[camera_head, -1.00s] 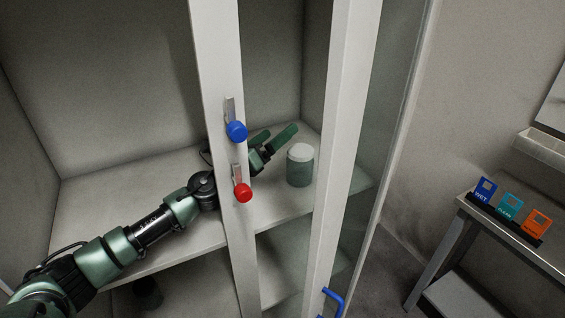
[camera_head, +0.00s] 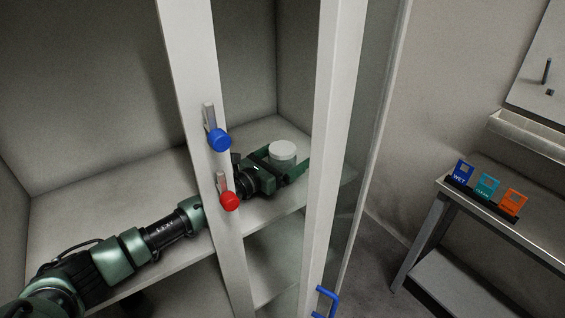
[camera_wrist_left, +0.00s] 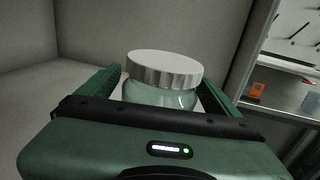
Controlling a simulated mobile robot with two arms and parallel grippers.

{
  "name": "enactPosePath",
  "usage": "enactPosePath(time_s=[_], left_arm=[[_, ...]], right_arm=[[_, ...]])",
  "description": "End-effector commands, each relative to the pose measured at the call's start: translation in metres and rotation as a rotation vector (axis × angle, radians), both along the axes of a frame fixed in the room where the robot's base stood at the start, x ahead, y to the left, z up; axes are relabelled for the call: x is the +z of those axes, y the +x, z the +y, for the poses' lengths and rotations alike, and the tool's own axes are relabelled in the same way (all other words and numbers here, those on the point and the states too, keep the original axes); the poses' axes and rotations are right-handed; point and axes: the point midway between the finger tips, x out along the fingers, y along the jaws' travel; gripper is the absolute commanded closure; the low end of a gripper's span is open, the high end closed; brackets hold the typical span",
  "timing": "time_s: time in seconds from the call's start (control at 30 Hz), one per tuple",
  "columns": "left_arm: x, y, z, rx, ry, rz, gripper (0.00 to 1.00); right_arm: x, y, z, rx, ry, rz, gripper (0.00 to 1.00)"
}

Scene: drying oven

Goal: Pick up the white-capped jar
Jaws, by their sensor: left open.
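The white-capped jar (camera_head: 283,154) stands upright on the cabinet's upper shelf, toward its right end. Its glass body is mostly hidden by my gripper in the head view. My left gripper (camera_head: 284,165) is open, with one finger on each side of the jar. In the left wrist view the jar (camera_wrist_left: 163,75) is between the two green fingers, its ribbed white cap above them. Whether a finger touches the glass cannot be told. My right gripper is not in view.
White door frames (camera_head: 324,130) flank the shelf opening. Blue (camera_head: 219,140) and red (camera_head: 229,201) knobs stick out close to my left arm. A side table (camera_head: 490,222) at right bears WET, CLEAN and orange tags. The shelf's left part (camera_head: 70,215) is clear behind my arm.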

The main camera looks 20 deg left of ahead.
Motion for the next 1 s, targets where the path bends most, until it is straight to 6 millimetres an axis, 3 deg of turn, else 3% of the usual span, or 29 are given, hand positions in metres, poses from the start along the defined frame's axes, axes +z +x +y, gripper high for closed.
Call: enactPosePath(time_s=[0.1, 0.33, 0.37, 0.6, 0.87, 1.0], left_arm=[[0.0, 0.009, -0.004, 0.001, -0.001, 0.0, 0.07], [0.0, 0.01, -0.005, 0.001, 0.0, 0.0, 0.07], [0.0, 0.01, -0.005, 0.001, 0.0, 0.0, 0.12], [0.0, 0.01, -0.005, 0.001, -0.001, 0.0, 0.77], [0.002, 0.01, -0.004, 0.001, 0.0, 0.0, 0.77], [0.013, 0.01, -0.005, 0.0, 0.001, -0.003, 0.77]], right_arm=[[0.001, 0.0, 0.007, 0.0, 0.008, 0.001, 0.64], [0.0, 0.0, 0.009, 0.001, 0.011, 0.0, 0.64], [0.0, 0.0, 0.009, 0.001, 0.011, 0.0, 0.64], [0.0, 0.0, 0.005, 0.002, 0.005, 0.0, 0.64], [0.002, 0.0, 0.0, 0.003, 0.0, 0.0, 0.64], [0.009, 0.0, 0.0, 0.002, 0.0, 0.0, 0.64]])
